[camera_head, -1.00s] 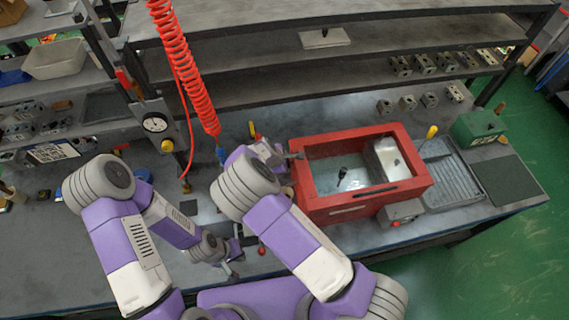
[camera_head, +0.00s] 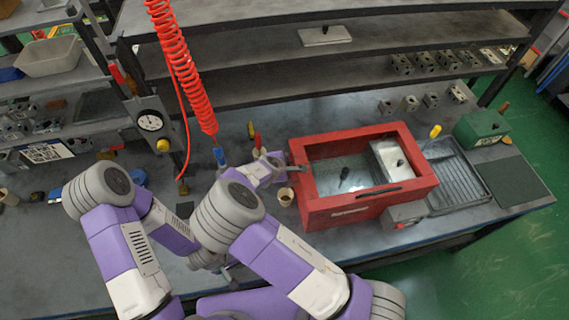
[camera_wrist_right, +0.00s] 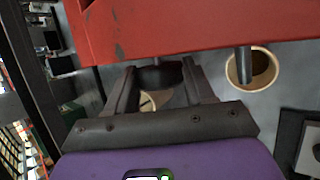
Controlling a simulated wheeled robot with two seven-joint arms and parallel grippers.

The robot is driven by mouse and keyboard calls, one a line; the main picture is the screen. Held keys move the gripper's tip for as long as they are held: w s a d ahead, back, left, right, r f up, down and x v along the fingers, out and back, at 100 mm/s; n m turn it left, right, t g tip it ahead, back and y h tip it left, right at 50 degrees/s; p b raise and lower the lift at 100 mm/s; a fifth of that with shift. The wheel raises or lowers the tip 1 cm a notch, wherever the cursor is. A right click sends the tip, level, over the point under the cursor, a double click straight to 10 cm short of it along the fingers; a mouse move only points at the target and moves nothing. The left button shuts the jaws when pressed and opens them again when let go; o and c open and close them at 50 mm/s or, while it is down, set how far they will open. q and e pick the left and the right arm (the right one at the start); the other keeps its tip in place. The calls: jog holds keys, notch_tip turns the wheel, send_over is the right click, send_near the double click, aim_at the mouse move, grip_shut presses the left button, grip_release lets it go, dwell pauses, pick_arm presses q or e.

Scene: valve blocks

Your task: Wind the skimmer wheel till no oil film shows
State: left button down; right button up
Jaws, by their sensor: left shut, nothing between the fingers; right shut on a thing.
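The red tank (camera_head: 345,207) stands on the bench right of centre, with grey liquid (camera_head: 330,176) inside. I cannot make out an oil film on it. My right gripper (camera_head: 300,168) is at the tank's left end. In the right wrist view its fingers (camera_wrist_right: 160,84) are shut on a dark round part (camera_wrist_right: 158,74) beside the red wall, likely the skimmer wheel's handle; the wheel itself is not clear. A tan cup (camera_head: 285,196) stands under a grey spout (camera_wrist_right: 244,66) by that wall. My left gripper (camera_head: 230,275) is shut and empty, low over the bench, partly hidden by my right arm.
A pale block (camera_head: 392,160) sits in the tank's right end. A ribbed tray (camera_head: 462,170) and a green box (camera_head: 482,127) are to its right. A red coiled hose (camera_head: 180,65) hangs behind my arms. Several valve blocks (camera_head: 410,103) line the bench's back.

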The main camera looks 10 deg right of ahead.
jog(key=o, duration=1)
jog(key=shift+v, duration=3.8)
